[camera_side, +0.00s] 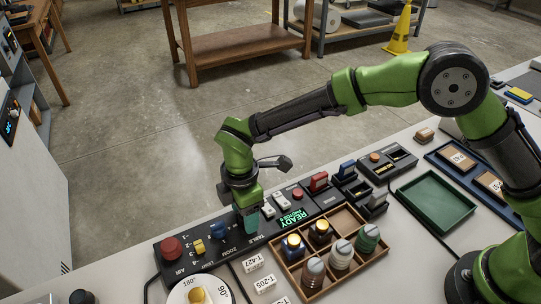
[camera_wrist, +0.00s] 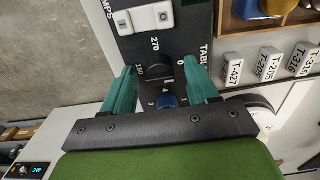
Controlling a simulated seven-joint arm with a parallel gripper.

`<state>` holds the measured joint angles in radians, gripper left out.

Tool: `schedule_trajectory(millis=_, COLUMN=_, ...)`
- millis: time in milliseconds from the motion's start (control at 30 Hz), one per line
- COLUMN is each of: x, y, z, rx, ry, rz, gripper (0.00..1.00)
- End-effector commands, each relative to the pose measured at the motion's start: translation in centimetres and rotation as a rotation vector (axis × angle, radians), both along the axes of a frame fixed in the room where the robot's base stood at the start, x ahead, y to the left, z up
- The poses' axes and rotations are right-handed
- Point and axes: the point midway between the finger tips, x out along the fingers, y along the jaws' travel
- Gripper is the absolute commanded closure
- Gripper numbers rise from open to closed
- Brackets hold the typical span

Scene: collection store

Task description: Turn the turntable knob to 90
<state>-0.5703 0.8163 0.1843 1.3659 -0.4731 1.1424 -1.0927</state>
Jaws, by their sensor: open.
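The turntable knob (camera_wrist: 160,73) is a black dial on the black control panel, near the label TABLE. Marks 0, 180 and 270 show around it in the wrist view; its pointer cannot be made out. My gripper (camera_wrist: 161,70) is open, with one teal finger on each side of the knob. Contact cannot be told. In the side view my gripper (camera_side: 246,220) is low over the panel (camera_side: 176,262) and hides the knob. The white turntable disc (camera_side: 213,283) with printed numbers stands at the bottom, with a yellow piece on it.
A blue knob (camera_wrist: 167,101) sits close beside the black one. White rocker switches (camera_wrist: 145,19) lie beyond it on the panel. A wooden compartment tray (camera_side: 310,292) with several jars stands to the right. Numbered tags (camera_side: 253,263) lie in front. A green tray (camera_side: 437,203) is farther right.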

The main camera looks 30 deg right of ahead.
Motion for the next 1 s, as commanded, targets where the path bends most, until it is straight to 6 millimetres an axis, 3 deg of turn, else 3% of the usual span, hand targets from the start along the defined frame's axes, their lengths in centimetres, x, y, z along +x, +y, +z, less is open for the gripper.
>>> schedule_trajectory(millis=33, x=0.01, y=0.00, z=0.02, rx=0.000, ry=0.000, rz=0.000, gripper=0.43)
schedule_trajectory(millis=400, x=0.02, y=0.00, z=0.07, rx=0.000, ry=0.000, rz=0.000, gripper=0.97)
schedule_trajectory(millis=733, x=0.01, y=0.01, z=0.10, rx=0.000, ry=0.000, rz=-0.054, gripper=0.97)
schedule_trajectory(millis=1000, x=0.02, y=0.01, z=0.13, rx=0.000, ry=-0.001, rz=-0.235, gripper=0.97)
